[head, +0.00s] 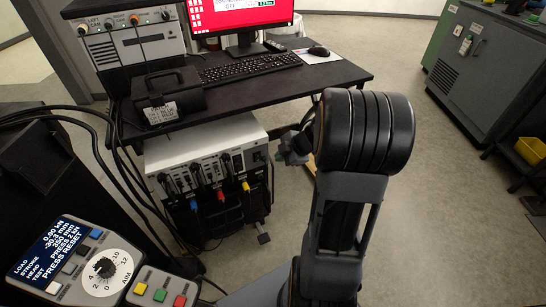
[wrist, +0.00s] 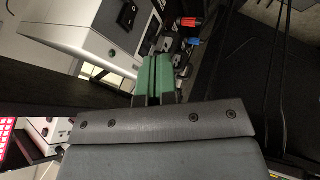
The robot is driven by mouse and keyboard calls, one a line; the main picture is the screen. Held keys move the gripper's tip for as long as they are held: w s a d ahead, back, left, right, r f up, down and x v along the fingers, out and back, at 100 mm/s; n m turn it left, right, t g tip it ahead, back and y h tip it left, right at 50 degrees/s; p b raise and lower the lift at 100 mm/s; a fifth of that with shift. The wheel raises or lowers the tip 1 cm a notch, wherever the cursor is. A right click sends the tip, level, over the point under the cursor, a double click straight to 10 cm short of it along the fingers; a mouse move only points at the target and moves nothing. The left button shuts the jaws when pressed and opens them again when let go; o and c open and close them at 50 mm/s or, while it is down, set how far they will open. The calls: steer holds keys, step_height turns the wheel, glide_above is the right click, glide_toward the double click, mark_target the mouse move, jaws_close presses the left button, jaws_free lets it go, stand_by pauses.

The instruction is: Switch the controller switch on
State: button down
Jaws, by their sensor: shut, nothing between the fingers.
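The controller is a pale box (head: 207,143) on a shelf under the desk, with cables plugged into its front. A small dark switch (head: 257,156) sits at the right end of its front panel. In the wrist view the pale box (wrist: 95,28) fills the upper left, and a black rocker switch (wrist: 127,14) shows on its face near the top edge. I cannot tell which way the switch is set. My gripper (head: 286,154) is just right of the box, partly behind my arm. Its green fingers (wrist: 153,75) are shut and empty, apart from the switch in the picture.
The desk (head: 250,88) overhangs the controller and carries a keyboard (head: 250,67), a monitor (head: 240,15) and a black case (head: 168,95). Red (head: 221,196) and blue plugs with hanging cables are on the controller's front. The floor (head: 440,220) to the right is clear.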

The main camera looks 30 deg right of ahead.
mark_target(258, 158)
steer(key=shift+w+a+f+b, duration=0.5)
steer(key=shift+w+f+b, duration=0.55)
steer(key=shift+w, duration=0.4)
steer(key=shift+w+a+f+b, duration=0.5)
steer(key=shift+w+f+b, duration=0.55)
steer(key=shift+w, duration=0.35)
steer(key=shift+w+a+f+b, duration=0.5)
steer(key=shift+w+f+b, duration=0.4)
steer(key=shift+w+f, duration=0.4)
steer(key=shift+w+r, duration=0.15)
